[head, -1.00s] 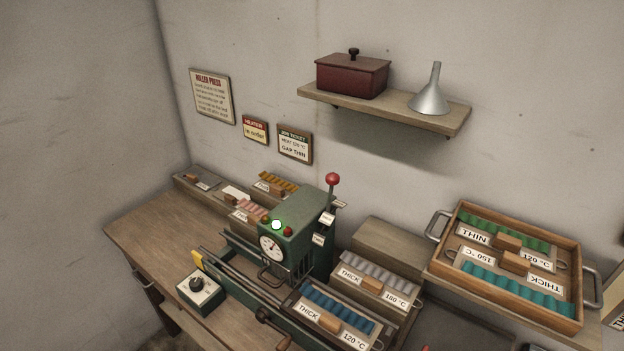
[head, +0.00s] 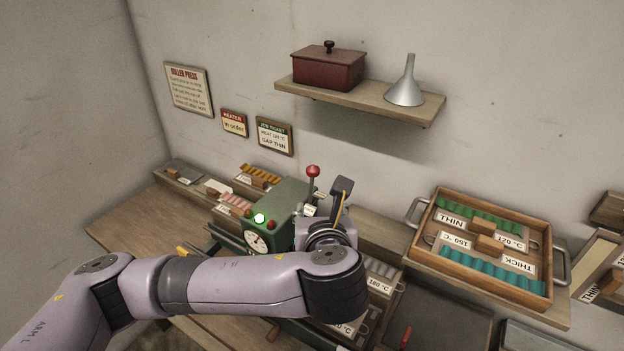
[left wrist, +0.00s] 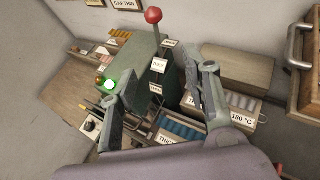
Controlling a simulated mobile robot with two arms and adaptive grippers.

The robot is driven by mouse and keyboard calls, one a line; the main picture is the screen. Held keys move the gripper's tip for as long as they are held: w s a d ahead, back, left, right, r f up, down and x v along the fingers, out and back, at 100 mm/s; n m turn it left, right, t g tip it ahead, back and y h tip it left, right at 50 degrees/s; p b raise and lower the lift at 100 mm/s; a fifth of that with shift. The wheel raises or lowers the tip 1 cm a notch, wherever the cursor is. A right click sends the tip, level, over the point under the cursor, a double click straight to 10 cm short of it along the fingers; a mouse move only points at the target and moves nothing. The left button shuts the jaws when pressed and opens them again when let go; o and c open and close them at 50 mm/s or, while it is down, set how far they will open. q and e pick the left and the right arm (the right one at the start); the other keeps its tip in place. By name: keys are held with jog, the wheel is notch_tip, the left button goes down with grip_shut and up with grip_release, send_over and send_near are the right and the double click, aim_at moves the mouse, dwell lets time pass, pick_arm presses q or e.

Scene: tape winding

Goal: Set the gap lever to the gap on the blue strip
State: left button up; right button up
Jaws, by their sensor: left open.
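The gap lever with its red knob (head: 313,171) stands up from the green roller press (head: 262,205). In the left wrist view the red knob (left wrist: 153,16) is near the top, with small labels along the press side below it. My left gripper (head: 342,188) is open and empty, just right of the lever in the head view. In the wrist view its fingers (left wrist: 166,72) spread below the knob, apart from it. The blue strip (left wrist: 182,130) lies in front of the press, its label partly reading THICK. My left arm mostly hides it in the head view. My right gripper is not in view.
A job ticket (head: 274,136) on the wall reads GAP THIN. A wooden tray (head: 484,283) with green and teal strips stands right. A shelf (head: 360,99) holds a red box (head: 328,69) and a funnel (head: 405,85). A grey-strip block (left wrist: 238,106) sits beside the blue strip.

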pick_arm(q)
jog(key=p, duration=0.5)
send_near(311, 181)
jog(key=shift+m, duration=0.3)
jog(key=x, duration=0.9)
jog(key=shift+s, duration=0.1)
jog(key=shift+x, duration=0.85)
jog(key=shift+c, duration=0.5)
jog(key=shift+d, duration=0.1)
jog(key=c, duration=0.9)
grip_shut()
jog(key=shift+r, duration=0.1)
